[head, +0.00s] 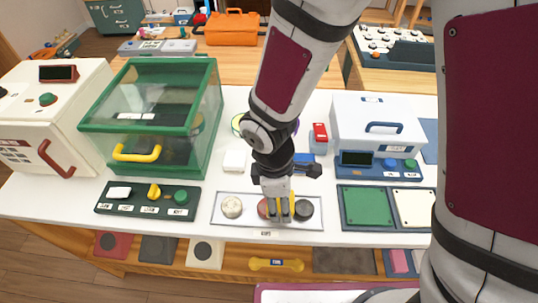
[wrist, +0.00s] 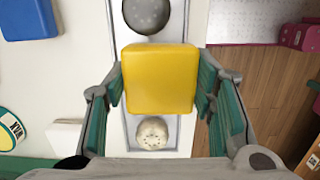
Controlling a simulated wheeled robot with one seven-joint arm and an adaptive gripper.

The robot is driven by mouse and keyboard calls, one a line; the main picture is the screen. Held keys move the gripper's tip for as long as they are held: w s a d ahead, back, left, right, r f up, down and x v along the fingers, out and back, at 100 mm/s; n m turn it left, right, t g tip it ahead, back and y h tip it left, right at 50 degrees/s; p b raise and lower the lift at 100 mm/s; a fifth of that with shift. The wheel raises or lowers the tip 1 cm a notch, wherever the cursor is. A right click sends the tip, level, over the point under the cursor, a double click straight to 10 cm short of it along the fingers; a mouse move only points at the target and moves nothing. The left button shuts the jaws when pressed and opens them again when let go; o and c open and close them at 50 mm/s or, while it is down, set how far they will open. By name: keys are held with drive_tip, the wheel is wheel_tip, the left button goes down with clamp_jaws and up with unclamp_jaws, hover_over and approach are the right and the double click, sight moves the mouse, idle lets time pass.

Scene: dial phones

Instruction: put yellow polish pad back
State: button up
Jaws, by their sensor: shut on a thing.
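My gripper (head: 278,211) is shut on the yellow polish pad (wrist: 160,78), a rounded square block between the two fingers in the wrist view. In the head view the fingers are over the right half of the shallow light tray (head: 248,224), and the pad is mostly hidden there. The tray holds a cream round pad (head: 232,207), a red one (head: 263,208) partly covered by my gripper, and a dark grey one (head: 305,209). In the wrist view the yellow pad lies between the dark pad (wrist: 147,14) and the cream pad (wrist: 152,133) and hides the red one. I cannot tell its height above the tray.
A dark green control panel (head: 147,200) is left of the tray, and a green and white pad board (head: 367,207) is right of it. A green-framed clear case (head: 150,100) and a white box (head: 375,120) stand behind. The white table's front edge is close.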

drive_tip(key=w+a, duration=0.1)
drive_tip(key=w, duration=0.4)
drive_tip(key=w+a+f, duration=0.1)
drive_tip(key=w, duration=0.9)
drive_tip(key=shift+w+a+f, duration=0.25)
drive_tip(key=shift+w+a, duration=0.05)
drive_tip(key=shift+a, duration=0.1)
drive_tip(key=shift+f+p, duration=0.5)
drive_tip(key=shift+f, duration=1.25)
drive_tip(key=shift+f, duration=0.1)
drive_tip(key=o, duration=1.2)
